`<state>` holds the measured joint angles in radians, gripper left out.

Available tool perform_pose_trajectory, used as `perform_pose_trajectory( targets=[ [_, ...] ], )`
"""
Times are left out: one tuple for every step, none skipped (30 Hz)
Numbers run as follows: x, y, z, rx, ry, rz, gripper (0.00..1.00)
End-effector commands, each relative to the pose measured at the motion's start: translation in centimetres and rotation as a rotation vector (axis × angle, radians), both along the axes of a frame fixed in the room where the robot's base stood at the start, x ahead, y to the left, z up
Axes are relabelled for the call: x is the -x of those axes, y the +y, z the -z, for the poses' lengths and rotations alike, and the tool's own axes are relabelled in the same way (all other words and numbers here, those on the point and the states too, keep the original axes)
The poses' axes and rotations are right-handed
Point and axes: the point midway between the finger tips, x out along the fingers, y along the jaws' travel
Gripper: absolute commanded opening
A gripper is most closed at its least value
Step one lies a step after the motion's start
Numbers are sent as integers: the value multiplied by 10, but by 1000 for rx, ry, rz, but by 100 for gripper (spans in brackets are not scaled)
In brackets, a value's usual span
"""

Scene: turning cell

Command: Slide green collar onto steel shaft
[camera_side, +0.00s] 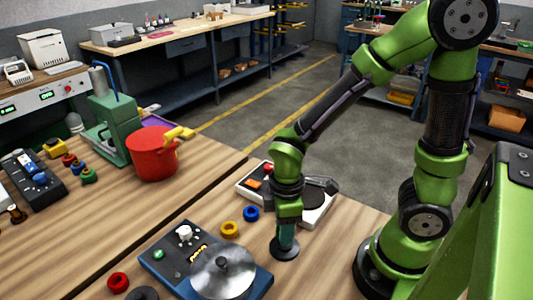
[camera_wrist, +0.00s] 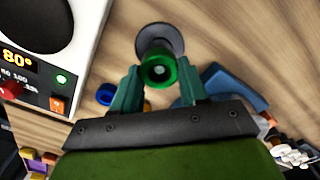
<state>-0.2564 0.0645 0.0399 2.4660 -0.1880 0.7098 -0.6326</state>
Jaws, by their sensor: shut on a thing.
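The green collar (camera_wrist: 158,70) sits between the two fingertips of my gripper (camera_wrist: 158,67) in the wrist view, its bore facing the camera. My gripper is shut on it. A round grey base (camera_wrist: 157,33) shows just beyond the collar. In the side view, my gripper (camera_side: 287,236) points down directly over this dark round base (camera_side: 284,251), near the right part of the table. The steel shaft is not clearly seen; collar and fingers cover the middle of the base. I cannot tell whether the collar is around the shaft or above it.
A yellow ring (camera_side: 230,229) and a blue ring (camera_side: 252,213) lie left of my gripper. A blue device with a metal disc (camera_side: 222,272) stands front left, a white device (camera_side: 318,212) behind. A red ring (camera_side: 118,282) and red pot (camera_side: 153,155) are farther left.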

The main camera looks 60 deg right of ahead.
Motion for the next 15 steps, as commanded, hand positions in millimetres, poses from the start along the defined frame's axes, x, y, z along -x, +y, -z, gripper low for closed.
perform_pose_trajectory(
  targets=[
    [0, 0, 1, 0, 1, 1, 7],
    [0, 0, 2, 0, 1, 1, 7],
    [0, 0, 2, 0, 1, 1, 7],
    [0, 0, 3, 0, 0, 1, 7],
    [0, 0, 3, 0, 0, 1, 7],
    [0, 0, 3, 0, 0, 1, 7],
    [0, 0, 3, -1, -1, 1, 7],
    [0, 0, 3, -1, -1, 1, 7],
    [0, 0, 3, -1, -1, 1, 7],
    [0, 0, 3, -1, -1, 1, 7],
    [0, 0, 3, -1, -1, 1, 46],
    [0, 0, 3, -1, -1, 0, 52],
    [0, 0, 3, -1, -1, 0, 57],
    [0, 0, 3, -1, -1, 0, 62],
    [0, 0, 3, -1, -1, 0, 68]
  ],
)
